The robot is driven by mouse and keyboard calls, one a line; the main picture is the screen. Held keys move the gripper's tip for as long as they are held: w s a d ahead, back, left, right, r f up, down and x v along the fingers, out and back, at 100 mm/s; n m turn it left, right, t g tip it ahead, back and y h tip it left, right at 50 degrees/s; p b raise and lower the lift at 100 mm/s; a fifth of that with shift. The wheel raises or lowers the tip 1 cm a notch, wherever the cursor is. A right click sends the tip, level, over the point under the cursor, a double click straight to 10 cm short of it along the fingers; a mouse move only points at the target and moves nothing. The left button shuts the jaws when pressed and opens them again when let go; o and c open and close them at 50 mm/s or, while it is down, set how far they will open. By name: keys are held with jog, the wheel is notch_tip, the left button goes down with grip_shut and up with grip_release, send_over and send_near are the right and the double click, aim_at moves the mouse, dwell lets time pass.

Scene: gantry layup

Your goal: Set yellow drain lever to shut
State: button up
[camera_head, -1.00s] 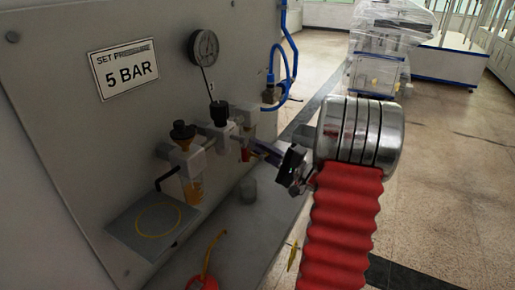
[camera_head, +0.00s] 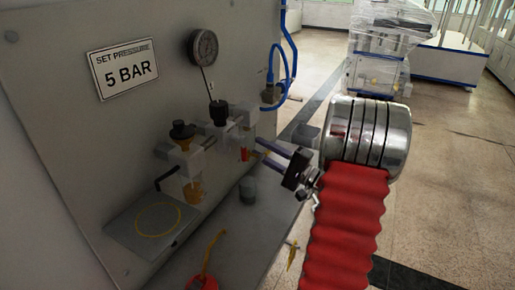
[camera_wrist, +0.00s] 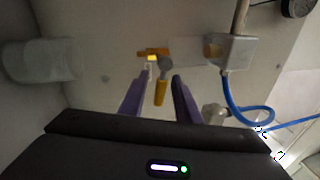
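The yellow lever (camera_wrist: 160,93) shows in the wrist view, hanging from a grey round hub with an orange-yellow piece above it. My gripper (camera_wrist: 156,82) is open, its two purple fingers spread on either side of the lever's line. No contact between fingers and lever is visible. In the head view my gripper (camera_head: 262,148) points at the panel fittings, right of a small red part (camera_head: 245,154). Only a small yellow bit shows near the fingertips there, so I cannot tell the lever's full pose from that view.
The grey panel (camera_head: 120,140) carries a pressure gauge (camera_head: 203,46), a black-knobbed regulator with an amber bowl (camera_head: 194,190), and blue hose (camera_head: 292,60). A dark cylinder (camera_head: 248,190) stands on the ledge below.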

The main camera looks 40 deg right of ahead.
jog(key=v, duration=1.1)
jog(key=shift+s, duration=0.25)
jog(key=shift+f, duration=0.1)
jog(key=shift+c, duration=0.5)
